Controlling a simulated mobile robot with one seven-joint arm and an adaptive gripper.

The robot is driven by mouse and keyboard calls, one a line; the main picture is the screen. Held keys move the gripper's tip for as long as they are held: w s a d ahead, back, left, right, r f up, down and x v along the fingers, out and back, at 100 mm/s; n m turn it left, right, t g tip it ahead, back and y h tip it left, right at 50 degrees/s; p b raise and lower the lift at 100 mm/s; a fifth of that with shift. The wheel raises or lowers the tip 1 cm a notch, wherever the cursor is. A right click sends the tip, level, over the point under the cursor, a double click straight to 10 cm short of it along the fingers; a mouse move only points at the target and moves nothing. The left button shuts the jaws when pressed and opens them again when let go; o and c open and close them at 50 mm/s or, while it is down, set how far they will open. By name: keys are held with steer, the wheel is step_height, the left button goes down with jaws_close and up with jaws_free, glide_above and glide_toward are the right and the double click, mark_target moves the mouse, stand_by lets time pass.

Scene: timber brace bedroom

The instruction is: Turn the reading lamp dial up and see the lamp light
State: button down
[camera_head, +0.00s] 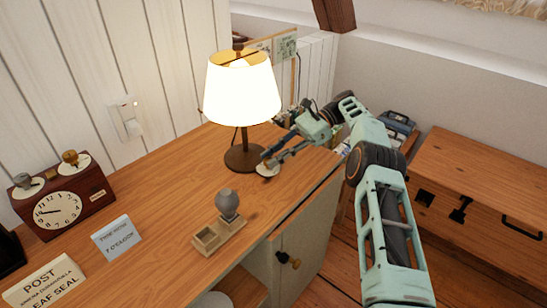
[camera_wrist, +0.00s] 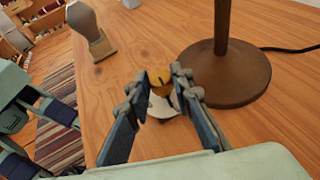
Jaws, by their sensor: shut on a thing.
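The reading lamp (camera_head: 242,92) stands on the wooden desktop, and its shade glows bright. Its round brown base (camera_wrist: 235,80) and stem show in the wrist view. The dial is a brass knob (camera_wrist: 160,77) on a pale round plate (camera_head: 268,171), close beside the lamp base. My gripper (camera_wrist: 160,84) is shut on the knob, one finger on each side. In the head view my gripper (camera_head: 269,153) reaches down from the right, and its fingers hide the knob.
A grey bulb-shaped thing (camera_head: 227,204) stands on a wooden holder nearer the front. A clock (camera_head: 60,208), a small card (camera_head: 117,238) and a sign (camera_head: 45,283) stand at the left. A wall switch (camera_head: 127,117) is behind. A wooden chest (camera_head: 480,185) stands at the right.

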steer(key=shift+a+r, duration=0.1)
stand_by(0.6)
steer(key=c, duration=1.7)
jaws_free()
steer(key=shift+s+m+t+y+p, duration=0.15)
steer(key=shift+m+t+y+p, duration=0.35)
steer(key=shift+m+t+p, duration=0.25)
steer(key=shift+s+d+m+t+p, duration=0.1)
steer(key=shift+d+m+t+p, duration=0.1)
steer(key=shift+m+t+p, duration=0.4)
